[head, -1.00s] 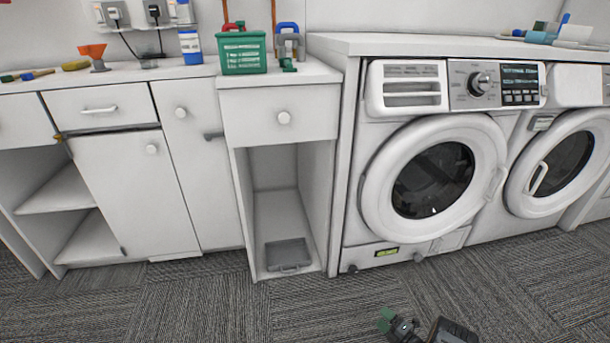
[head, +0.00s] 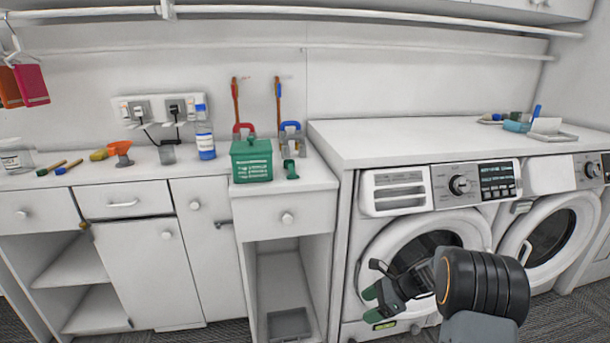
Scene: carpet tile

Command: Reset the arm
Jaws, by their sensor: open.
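My gripper (head: 371,302) is in the lower right of the head view, in front of the left washing machine (head: 398,192). Its green-tipped fingers point left and stand apart, with nothing seen between them. My dark arm covers part of the machine's round door (head: 376,250). The gripper appears clear of the cabinets to its left.
A green box (head: 251,160), a blue-labelled bottle (head: 205,135) and an orange funnel (head: 119,149) stand on the left counter. A grey tray (head: 289,324) lies in the open cubby. A second washing machine (head: 548,172) stands at right. The white top (head: 400,142) is mostly clear.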

